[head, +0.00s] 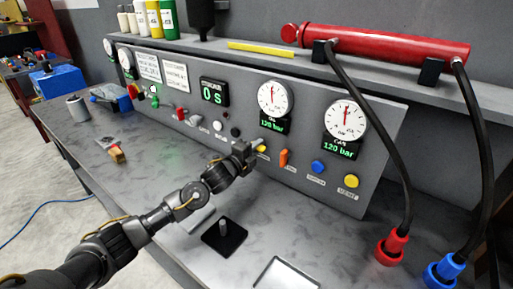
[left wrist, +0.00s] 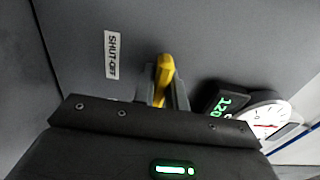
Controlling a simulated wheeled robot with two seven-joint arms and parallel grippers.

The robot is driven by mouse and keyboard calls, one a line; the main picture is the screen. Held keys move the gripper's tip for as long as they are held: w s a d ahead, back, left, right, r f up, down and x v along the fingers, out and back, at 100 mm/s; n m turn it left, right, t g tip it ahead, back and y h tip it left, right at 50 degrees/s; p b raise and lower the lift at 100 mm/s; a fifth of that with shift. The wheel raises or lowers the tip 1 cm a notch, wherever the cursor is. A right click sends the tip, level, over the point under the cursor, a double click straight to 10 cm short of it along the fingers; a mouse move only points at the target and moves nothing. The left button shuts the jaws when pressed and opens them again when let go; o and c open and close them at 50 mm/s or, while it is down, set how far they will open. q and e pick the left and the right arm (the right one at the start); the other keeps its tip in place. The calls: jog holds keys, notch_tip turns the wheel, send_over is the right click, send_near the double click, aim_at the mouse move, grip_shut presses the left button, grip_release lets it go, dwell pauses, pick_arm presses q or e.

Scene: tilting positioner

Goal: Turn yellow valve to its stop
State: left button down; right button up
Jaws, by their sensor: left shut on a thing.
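The yellow valve (head: 262,148) is a small lever handle on the grey sloping panel. In the left wrist view the yellow handle (left wrist: 165,70) stands out between my fingers, beside a label reading SHUT-OFF (left wrist: 112,55). My left gripper (head: 252,150) is at the panel and shut on this handle, with one finger on each side of it (left wrist: 164,90). The valve's base is hidden by the gripper. My right gripper is not in view.
Right of the valve are an orange lever (head: 283,158), a blue knob (head: 318,167) and a yellow knob (head: 351,181). Two gauges (head: 273,98) (head: 345,120) sit above, both displays reading 120 bar. Black hoses hang at the right. The bench (head: 150,175) left of my arm is mostly clear.

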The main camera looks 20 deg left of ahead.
pick_arm(q)
jog(key=shift+n, duration=0.4)
jog(key=n+p, duration=0.1)
jog(key=n, duration=0.3)
jog(key=shift+n+p, duration=0.3)
jog(key=shift+p, duration=0.1)
jog(key=n+p, duration=0.1)
jog(key=n, duration=0.2)
jog(key=shift+n, duration=0.3)
jog(key=n+p, duration=0.2)
jog(key=n, duration=0.2)
jog(key=shift+n, duration=0.3)
jog(key=shift+n+p, duration=1.05)
jog(key=shift+n, duration=1.15)
jog(key=c, duration=1.4)
grip_release()
jog(key=shift+c, duration=0.2)
